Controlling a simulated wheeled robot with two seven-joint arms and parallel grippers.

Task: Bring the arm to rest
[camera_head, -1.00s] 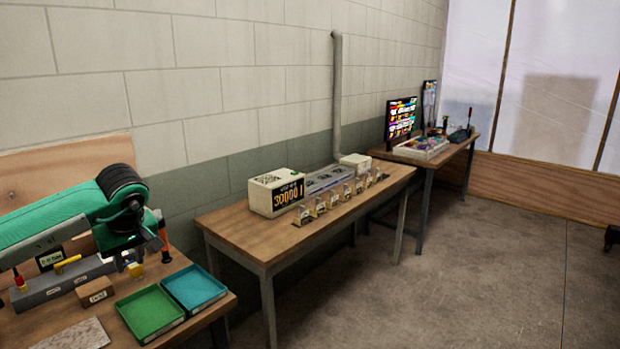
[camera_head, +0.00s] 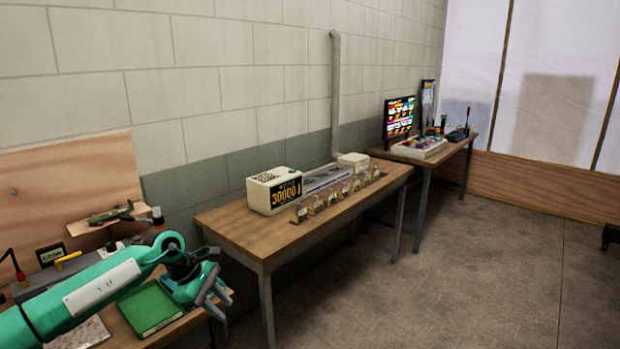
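My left arm, green with a white panel, comes in from the lower left in the head view. Its gripper (camera_head: 222,303) points down and right over the near workbench's right end. Its two grey fingers stand apart, with nothing seen between them. My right gripper is not in view.
The green tray (camera_head: 150,307) lies beside my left wrist. A small shelf (camera_head: 100,225) holding a green model stands behind the arm. A second table (camera_head: 235,225) carries a display box (camera_head: 274,190) and several small stands.

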